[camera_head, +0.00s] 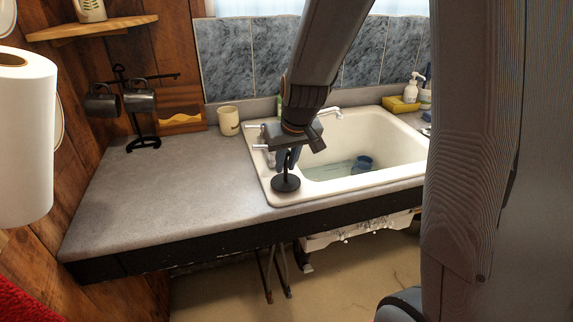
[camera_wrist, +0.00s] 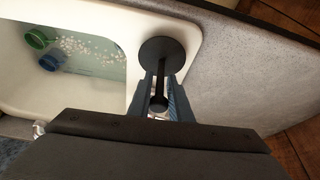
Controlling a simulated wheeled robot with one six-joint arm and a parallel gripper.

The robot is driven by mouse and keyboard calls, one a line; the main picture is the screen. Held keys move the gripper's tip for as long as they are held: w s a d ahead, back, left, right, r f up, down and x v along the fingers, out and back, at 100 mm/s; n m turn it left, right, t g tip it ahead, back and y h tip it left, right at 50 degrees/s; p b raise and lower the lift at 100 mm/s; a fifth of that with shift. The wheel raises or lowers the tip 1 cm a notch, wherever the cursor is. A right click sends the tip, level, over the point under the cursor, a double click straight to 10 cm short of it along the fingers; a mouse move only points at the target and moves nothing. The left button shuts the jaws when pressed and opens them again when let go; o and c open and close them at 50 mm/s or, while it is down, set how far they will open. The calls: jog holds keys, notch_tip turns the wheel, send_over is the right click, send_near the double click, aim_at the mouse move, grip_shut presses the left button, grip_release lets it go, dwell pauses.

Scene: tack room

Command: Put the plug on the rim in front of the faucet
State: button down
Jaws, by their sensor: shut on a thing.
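The plug (camera_head: 286,184) is a black disc with a thin upright stem. My gripper (camera_head: 288,160) is shut on its stem, and the disc hangs lowest, over the near left corner of the sink rim. In the wrist view the plug (camera_wrist: 162,50) is beyond the fingertips (camera_wrist: 163,95), above the rim's corner. I cannot tell whether the disc touches the rim. The white sink (camera_head: 395,177) has a broad rim. A light metal spout (camera_head: 328,112), apparently the faucet's, shows behind my wrist at the back of the sink; the rest of it is hidden.
The basin holds shallow water with a blue cup (camera_head: 362,162) and a green cup (camera_wrist: 37,38). A beige mug (camera_head: 229,121) and a mug rack (camera_head: 141,110) stand at the back left. A yellow sponge (camera_head: 399,105) and soap bottle (camera_head: 411,91) are back right. The grey counter (camera_head: 180,195) is clear.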

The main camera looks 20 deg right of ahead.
jog(key=shift+f, duration=0.55)
jog(key=shift+f, duration=0.2)
jog(key=c, duration=1.6)
grip_release()
jog(key=shift+r, duration=0.1)
